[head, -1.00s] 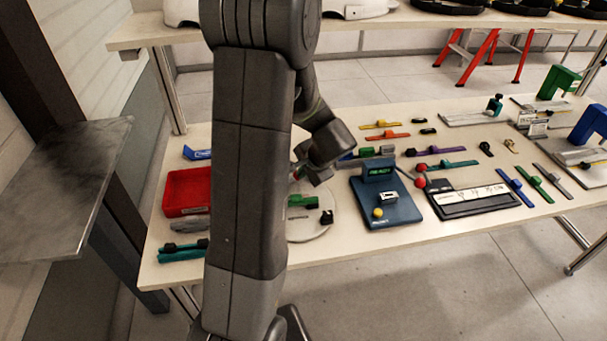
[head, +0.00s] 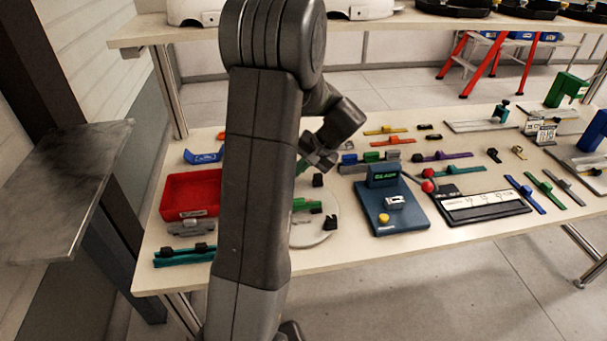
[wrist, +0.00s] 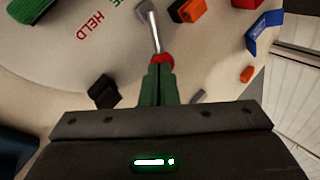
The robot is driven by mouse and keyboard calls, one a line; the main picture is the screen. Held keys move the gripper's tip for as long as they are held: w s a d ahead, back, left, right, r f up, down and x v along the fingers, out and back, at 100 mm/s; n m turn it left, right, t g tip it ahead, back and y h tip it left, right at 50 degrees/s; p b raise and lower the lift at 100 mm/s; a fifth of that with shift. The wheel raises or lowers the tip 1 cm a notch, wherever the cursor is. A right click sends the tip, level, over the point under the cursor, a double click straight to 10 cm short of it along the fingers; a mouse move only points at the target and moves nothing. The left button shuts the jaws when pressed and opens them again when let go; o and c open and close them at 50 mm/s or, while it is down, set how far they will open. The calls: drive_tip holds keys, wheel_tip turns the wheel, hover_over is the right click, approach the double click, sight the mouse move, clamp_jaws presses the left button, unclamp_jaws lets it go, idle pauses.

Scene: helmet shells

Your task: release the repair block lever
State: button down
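The repair block is a pale round plate (head: 318,238) at the table's front left, partly hidden behind my arm. It bears a green block (head: 304,204) and black pieces (head: 331,222). In the wrist view the plate (wrist: 60,75) shows a red "HELD" label and part of a green one. My gripper (head: 318,160) is over the plate's far side.
A red tray (head: 190,192) and a grey piece (head: 191,227) lie left of my arm. A blue device (head: 400,215) with a yellow button stands right of the plate, beside a dark panel (head: 487,208). Several coloured strips lie further back.

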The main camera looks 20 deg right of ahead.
drive_tip(key=shift+w+a+n+g+y, duration=0.35)
drive_tip(key=shift+w+n+g, duration=0.2)
drive_tip(key=shift+n, duration=0.55)
drive_tip(key=shift+w+a+n+g+y, duration=0.35)
drive_tip(key=shift+w+n+g, duration=0.15)
drive_tip(key=shift+n, duration=0.6)
